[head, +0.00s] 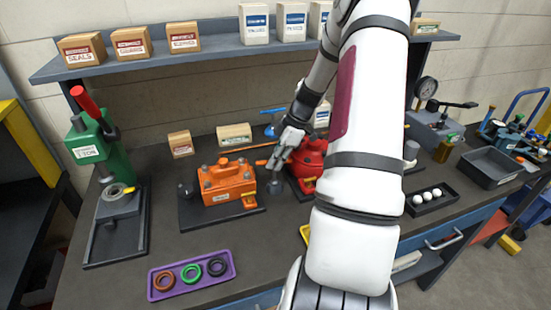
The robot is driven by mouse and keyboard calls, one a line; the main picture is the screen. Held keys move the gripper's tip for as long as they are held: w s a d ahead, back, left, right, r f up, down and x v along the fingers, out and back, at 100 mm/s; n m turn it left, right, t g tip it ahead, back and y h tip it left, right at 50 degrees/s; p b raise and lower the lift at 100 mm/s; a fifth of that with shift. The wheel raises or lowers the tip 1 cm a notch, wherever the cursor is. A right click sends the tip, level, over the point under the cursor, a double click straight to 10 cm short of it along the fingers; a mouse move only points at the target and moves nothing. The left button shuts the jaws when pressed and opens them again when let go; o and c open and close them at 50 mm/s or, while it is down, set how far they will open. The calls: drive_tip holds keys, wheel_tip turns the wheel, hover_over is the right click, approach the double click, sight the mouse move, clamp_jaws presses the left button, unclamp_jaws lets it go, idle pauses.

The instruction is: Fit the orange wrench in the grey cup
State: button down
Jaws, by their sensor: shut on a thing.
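My gripper (277,160) is shut on the orange wrench, just right of the orange motor in the head view. A short orange end of the wrench (262,162) shows left of the fingertips; my fingers hide the rest. The grey cup (276,187) stands on the bench between the orange and red motors, below my fingertips in the picture. The wrench appears above the cup and apart from it, though the exact height and alignment cannot be told.
The orange motor (228,181) is close left of the cup and the red motor (309,163) close right. A thin orange bar (238,149) shows behind. A purple tray (192,275) with rings lies in front. My arm hides part of the bench.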

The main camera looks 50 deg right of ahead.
drive_tip(key=shift+f, duration=0.35)
drive_tip(key=c, duration=1.5)
unclamp_jaws()
drive_tip(key=shift+c, duration=0.2)
drive_tip(key=shift+r+p, duration=1.75)
drive_tip(key=shift+r, duration=1.2)
drive_tip(key=v, duration=1.2)
